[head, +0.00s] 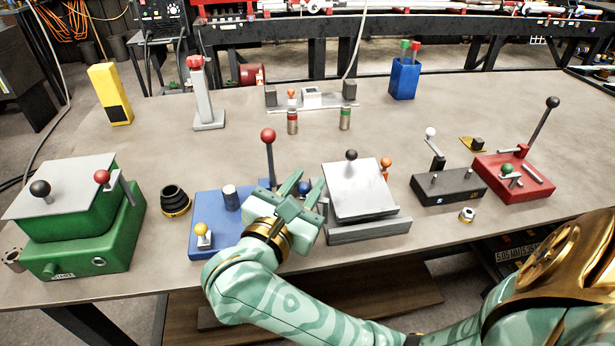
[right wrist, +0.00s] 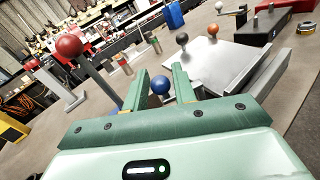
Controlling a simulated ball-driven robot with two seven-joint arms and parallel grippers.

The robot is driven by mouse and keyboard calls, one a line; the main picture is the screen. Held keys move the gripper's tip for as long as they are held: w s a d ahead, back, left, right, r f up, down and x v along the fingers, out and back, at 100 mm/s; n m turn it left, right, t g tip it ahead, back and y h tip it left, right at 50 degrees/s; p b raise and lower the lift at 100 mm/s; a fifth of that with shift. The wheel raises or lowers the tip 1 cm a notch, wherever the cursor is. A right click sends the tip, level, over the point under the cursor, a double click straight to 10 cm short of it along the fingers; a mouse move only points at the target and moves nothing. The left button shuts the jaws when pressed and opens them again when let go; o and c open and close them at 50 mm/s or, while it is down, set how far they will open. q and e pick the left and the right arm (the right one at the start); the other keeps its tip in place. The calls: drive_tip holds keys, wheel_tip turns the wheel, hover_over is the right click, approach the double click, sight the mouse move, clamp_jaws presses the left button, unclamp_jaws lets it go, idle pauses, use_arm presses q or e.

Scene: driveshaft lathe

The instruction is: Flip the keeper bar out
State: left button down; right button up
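No part is clearly recognisable as the keeper bar. My right gripper (head: 302,186) is open over the right side of the blue fixture (head: 207,218); it also shows in the right wrist view (right wrist: 158,74). A blue ball knob (right wrist: 160,83) appears between its fingers, and I cannot tell whether they touch it. In the head view my gripper partly covers this knob (head: 304,187). The red-knobbed lever (head: 269,160) stands upright just left of the fingers, and shows at the left in the right wrist view (right wrist: 72,48). My left gripper is not in view.
The grey tilted plate fixture (head: 358,190) with a black knob is close right of my gripper. A green box (head: 85,225) stands at left; a black block (head: 448,186) and a red lever base (head: 515,178) stand right. The bench's middle (head: 390,130) is mostly clear.

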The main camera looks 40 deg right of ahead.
clamp_jaws()
drive_tip(key=n+t, duration=0.1)
drive_tip(key=t+y, duration=0.1)
drive_tip(key=shift+s+a+n+t, duration=0.2)
drive_tip(key=shift+s+n+t, duration=0.1)
drive_tip(key=shift+n, duration=0.1)
drive_tip(key=shift+a+n+t+y, duration=0.2)
drive_tip(key=shift+n+t+y, duration=0.4)
drive_tip(key=shift+t+y, duration=0.1)
unclamp_jaws()
drive_tip(key=shift+s, duration=0.1)
